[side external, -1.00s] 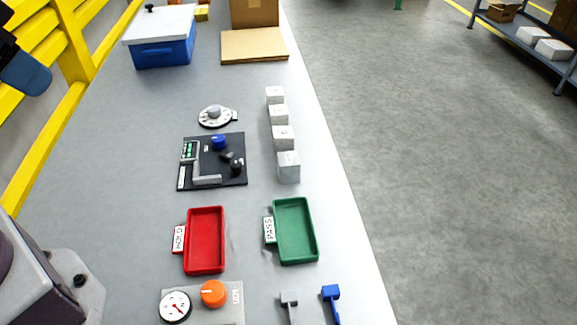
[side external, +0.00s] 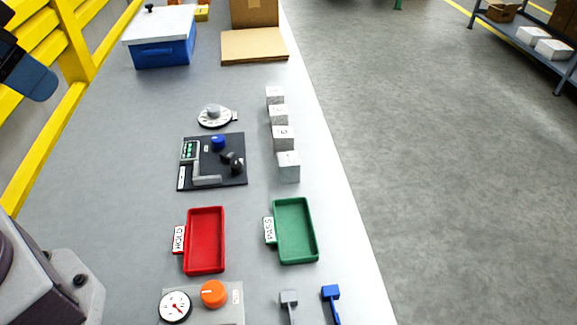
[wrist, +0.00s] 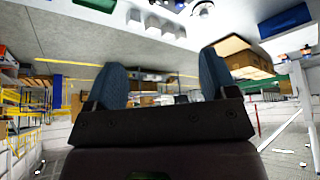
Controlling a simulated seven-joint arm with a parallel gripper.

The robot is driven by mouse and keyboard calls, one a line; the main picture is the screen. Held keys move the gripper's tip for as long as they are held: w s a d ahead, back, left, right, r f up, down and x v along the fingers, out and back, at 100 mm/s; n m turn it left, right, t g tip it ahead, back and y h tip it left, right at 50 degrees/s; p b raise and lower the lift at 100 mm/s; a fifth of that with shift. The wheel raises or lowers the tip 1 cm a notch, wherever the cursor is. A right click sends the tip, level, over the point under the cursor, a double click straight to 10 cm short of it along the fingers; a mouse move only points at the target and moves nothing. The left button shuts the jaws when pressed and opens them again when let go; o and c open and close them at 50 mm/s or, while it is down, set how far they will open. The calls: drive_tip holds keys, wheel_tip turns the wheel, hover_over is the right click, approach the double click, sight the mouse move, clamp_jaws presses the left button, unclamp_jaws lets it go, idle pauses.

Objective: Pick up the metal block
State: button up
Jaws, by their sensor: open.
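Several small pale cubes stand in a row near the right table edge in the side view. The nearest cube (side external: 288,167) looks greyer than the others and is the likeliest metal block, though I cannot tell its material for sure. The other cubes (side external: 283,138) are whiter with marks on top. The row also shows, small, at the top of the wrist view (wrist: 152,27). My gripper (wrist: 160,78) is open with its two blue fingers spread, and no object is held between them.
A red tray (side external: 189,268) and a green tray (side external: 315,248) lie in front of the cubes. A black fixture board (side external: 211,165) and a round dial (side external: 215,117) lie left of them. A blue box (side external: 165,53) and cardboard (side external: 254,47) stand behind. A yellow fence (side external: 70,45) borders the left.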

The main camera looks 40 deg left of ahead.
wheel_tip(320, 180, down, 3)
drive_tip(key=w+g, duration=0.2)
drive_tip(key=w, duration=0.1)
drive_tip(key=m+h, duration=0.3)
drive_tip(key=m, duration=0.6)
approach(288, 158)
drive_tip(key=x, duration=1)
drive_tip(key=shift+d+f, duration=0.1)
